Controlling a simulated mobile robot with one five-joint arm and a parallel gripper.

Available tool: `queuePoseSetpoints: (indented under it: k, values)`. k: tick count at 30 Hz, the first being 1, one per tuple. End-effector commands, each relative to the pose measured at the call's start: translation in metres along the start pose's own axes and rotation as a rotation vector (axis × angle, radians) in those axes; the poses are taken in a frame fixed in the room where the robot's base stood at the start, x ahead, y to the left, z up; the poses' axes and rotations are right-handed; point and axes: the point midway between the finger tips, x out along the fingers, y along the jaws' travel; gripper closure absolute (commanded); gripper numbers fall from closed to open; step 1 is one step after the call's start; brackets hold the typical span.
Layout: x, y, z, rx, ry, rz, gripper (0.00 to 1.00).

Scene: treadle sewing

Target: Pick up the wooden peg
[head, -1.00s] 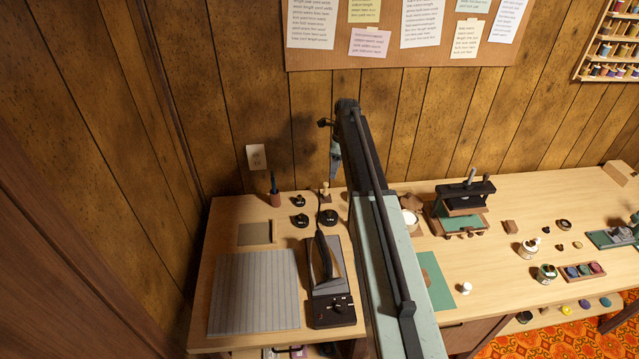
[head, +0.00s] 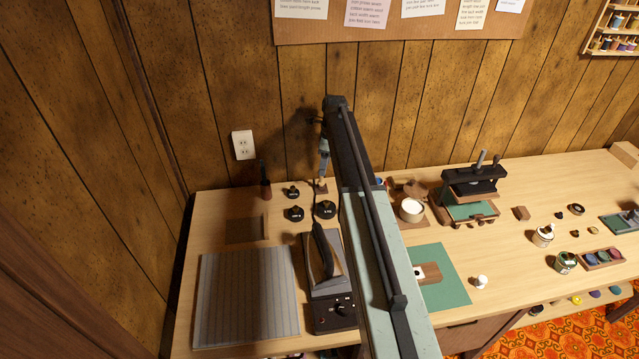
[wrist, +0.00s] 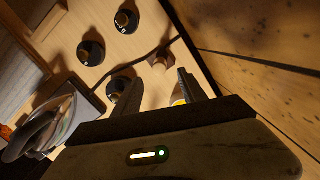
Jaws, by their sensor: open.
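The wooden peg (head: 322,187) looks like a small pale upright piece at the back of the left table, beside the black round weights. In the wrist view, a small wooden piece (wrist: 160,63) that looks like the peg lies just beyond the fingertips. My gripper (head: 323,168) points down just above the peg, close to the back wall. In the wrist view my gripper (wrist: 160,80) is open, its two dark fingers apart with nothing clearly held. A small yellow-orange patch shows beside the right finger; I cannot tell what it is.
Black weights (head: 294,213) stand around the peg. An iron (head: 322,250) on its dark base is in front, with a cord running back near the peg. A grey ribbed mat (head: 246,295) is at the left. A wall outlet (head: 243,145) is behind.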

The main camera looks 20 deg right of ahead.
Motion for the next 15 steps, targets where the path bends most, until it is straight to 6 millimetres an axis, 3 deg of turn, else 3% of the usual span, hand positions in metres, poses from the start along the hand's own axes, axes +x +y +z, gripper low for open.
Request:
queuePoseSetpoints:
  k: [6, 11, 15]
  values:
    - [0.027, 0.0, 0.001, -0.001, 0.0, 0.0, 0.51]
    - [0.028, 0.0, 0.002, -0.002, 0.0, 0.0, 0.51]
    - [0.046, -0.001, 0.003, -0.002, 0.0, 0.0, 0.51]
